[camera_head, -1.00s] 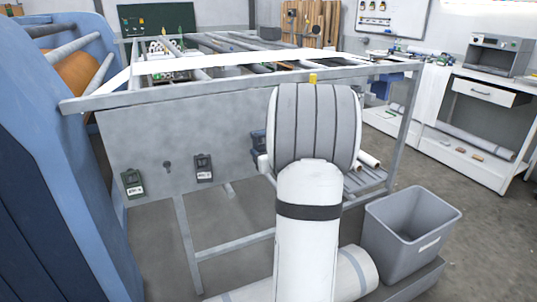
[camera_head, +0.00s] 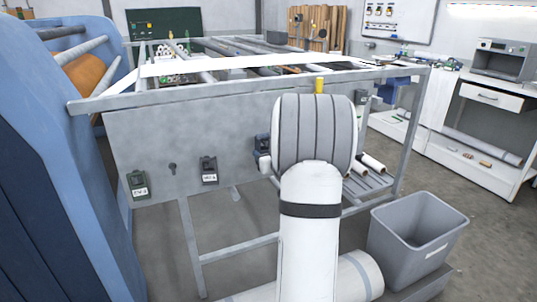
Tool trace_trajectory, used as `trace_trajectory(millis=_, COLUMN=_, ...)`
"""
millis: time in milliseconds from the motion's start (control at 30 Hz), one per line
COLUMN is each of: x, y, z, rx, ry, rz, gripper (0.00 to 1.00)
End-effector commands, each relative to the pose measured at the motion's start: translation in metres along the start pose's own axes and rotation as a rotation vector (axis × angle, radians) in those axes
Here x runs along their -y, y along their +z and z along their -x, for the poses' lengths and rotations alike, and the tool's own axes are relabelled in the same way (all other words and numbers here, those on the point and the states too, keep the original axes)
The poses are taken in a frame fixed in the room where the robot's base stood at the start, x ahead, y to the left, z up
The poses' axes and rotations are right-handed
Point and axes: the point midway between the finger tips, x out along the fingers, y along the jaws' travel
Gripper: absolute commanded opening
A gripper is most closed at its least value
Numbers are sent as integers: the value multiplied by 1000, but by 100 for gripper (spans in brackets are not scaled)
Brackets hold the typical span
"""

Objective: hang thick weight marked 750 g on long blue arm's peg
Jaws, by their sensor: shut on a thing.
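My gripper is not in view; my own white and grey arm stands in front of the middle of the scene and may hide it. A dark green weight with a white label (camera_head: 138,186) is at the left of the grey panel. A dark grey weight with a white label (camera_head: 209,171) is to its right. A dark blue-grey block (camera_head: 262,150) shows at the left edge of my arm, partly hidden. The labels are too small to read. I cannot make out the long blue arm or its peg. A small yellow piece (camera_head: 319,85) shows above my arm.
The grey panel (camera_head: 160,140) belongs to a metal frame with rollers on top. A dark knob or peg (camera_head: 173,168) between the two labelled weights carries nothing. A blue machine side (camera_head: 50,170) closes the left. A grey bin (camera_head: 418,235) stands on the right.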

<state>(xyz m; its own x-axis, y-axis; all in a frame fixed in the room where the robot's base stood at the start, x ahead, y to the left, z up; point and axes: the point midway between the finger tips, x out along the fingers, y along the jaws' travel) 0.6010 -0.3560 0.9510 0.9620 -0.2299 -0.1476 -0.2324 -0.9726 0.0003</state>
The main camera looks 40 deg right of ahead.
Motion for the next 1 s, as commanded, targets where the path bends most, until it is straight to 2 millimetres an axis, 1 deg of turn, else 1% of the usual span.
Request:
trace_trajectory(millis=33, x=0, y=-3, z=0, rx=-5, ry=0, rz=1, gripper=8)
trace_trajectory(millis=433, x=0, y=-3, z=0, rx=-5, ry=0, rz=1, gripper=8)
trace_trajectory(millis=467, x=0, y=-3, z=0, rx=-5, ry=0, rz=1, gripper=51)
trace_trajectory(millis=733, x=0, y=-1, z=0, rx=-2, ry=0, rz=0, gripper=74)
trace_trajectory(millis=1000, x=0, y=2, z=2, rx=3, ry=0, rz=-1, gripper=74)
